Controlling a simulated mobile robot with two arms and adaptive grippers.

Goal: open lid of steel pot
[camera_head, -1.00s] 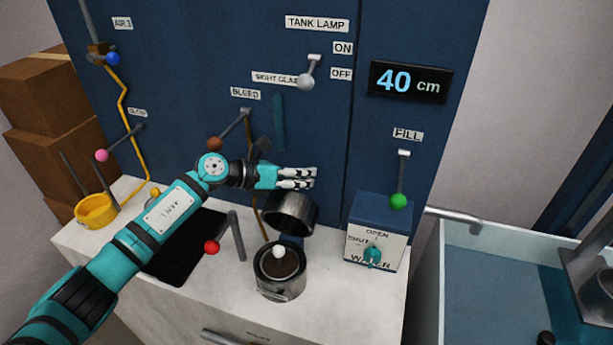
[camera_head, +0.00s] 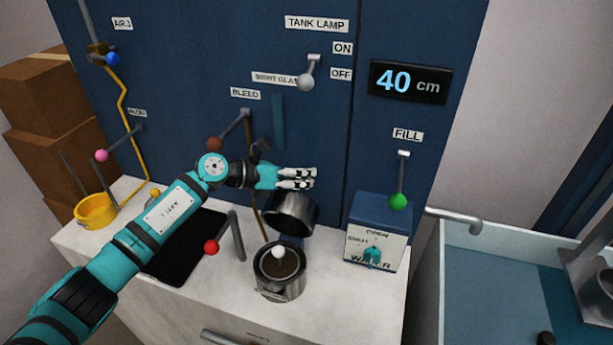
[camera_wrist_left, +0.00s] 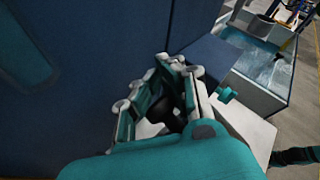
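The steel pot (camera_head: 281,283) stands on the white counter, with a dark inside. A white ball (camera_head: 278,252) shows at its mouth. A dark, round steel lid (camera_head: 292,213) is tilted up behind the pot, clear of its mouth. My left gripper (camera_head: 312,178) is just above the raised lid, pointing right, with its fingers partly apart. In the left wrist view a gap shows between the fingers (camera_wrist_left: 180,68), with a dark shape beyond or between them. I cannot tell whether the gripper touches the lid. My right gripper is not in view.
A blue box with a teal knob (camera_head: 371,256) stands right of the pot. A red-ended lever (camera_head: 212,247) stands to its left. The blue panel behind carries levers, including a green-ended one (camera_head: 398,201). A yellow cup (camera_head: 96,211) stands at the far left.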

